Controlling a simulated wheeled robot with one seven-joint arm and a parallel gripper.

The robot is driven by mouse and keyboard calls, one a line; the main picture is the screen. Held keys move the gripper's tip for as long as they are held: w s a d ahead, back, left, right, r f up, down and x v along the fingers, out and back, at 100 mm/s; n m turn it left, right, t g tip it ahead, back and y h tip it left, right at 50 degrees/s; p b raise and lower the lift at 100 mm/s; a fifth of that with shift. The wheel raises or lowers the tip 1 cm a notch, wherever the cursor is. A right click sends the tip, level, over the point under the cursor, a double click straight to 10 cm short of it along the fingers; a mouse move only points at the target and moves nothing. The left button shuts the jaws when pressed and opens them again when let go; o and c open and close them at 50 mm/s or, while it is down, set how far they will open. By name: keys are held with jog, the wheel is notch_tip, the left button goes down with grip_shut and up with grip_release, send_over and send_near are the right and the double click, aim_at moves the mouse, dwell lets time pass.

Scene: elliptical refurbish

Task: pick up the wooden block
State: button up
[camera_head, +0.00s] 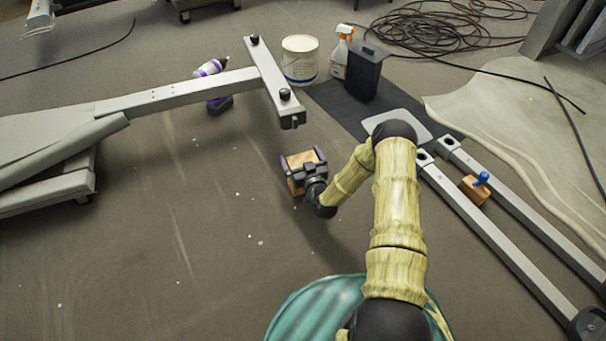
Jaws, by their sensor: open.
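A wooden block (300,160) with a light top and an orange-brown side sits on the floor left of the middle of the head view. My gripper (303,165) is open at the block, with one finger seen at its left side and one at its right. The gripper body covers part of the block's near right side. I cannot tell whether the fingers touch it. A second brown block-like piece (474,190) with a blue handle lies between two metal bars at the right.
A grey metal frame (190,92) reaches in from the left, its crossbar just behind the block. Metal bars (500,225) lie right. Floor at front left is mostly clear.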

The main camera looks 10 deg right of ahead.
jog(key=shift+c, duration=0.4)
jog(key=c, duration=1.4)
jog(key=shift+r, duration=0.1)
notch_tip(320, 180, up, 10)
jog(key=p, duration=0.7)
jog(key=shift+p, duration=0.4)
